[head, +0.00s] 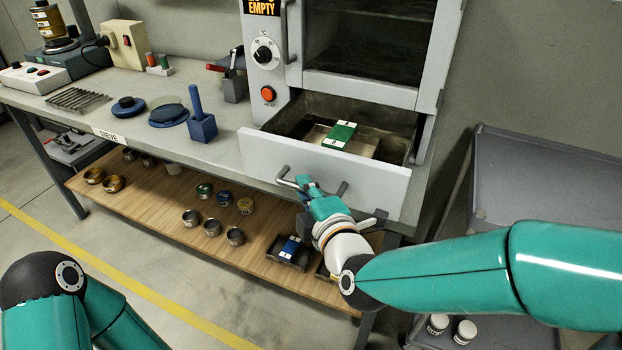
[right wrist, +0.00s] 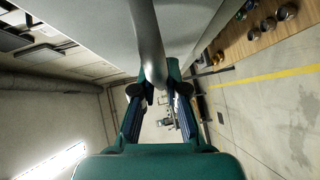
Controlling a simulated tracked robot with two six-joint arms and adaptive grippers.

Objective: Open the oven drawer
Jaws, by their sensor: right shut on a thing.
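The oven (head: 370,45) stands on the bench, grey, with a dark window in its door. Its drawer (head: 375,179) under the door is pulled out, and its inside shows. A green and white block (head: 340,135) lies in a tray in the drawer. The bar handle (head: 287,177) is on the drawer's front; in the right wrist view the bar (right wrist: 147,40) runs down between the fingers. My right gripper (head: 305,184) is shut on the drawer handle; its fingers (right wrist: 150,92) also show in the right wrist view. My left gripper is out of view; only my left arm shows.
A blue block (head: 203,128) with an upright handle and blue round lids (head: 168,115) are on the bench left of the oven. Several tins (head: 212,226) stand on the wooden shelf below. A grey cart (head: 540,170) is at the right.

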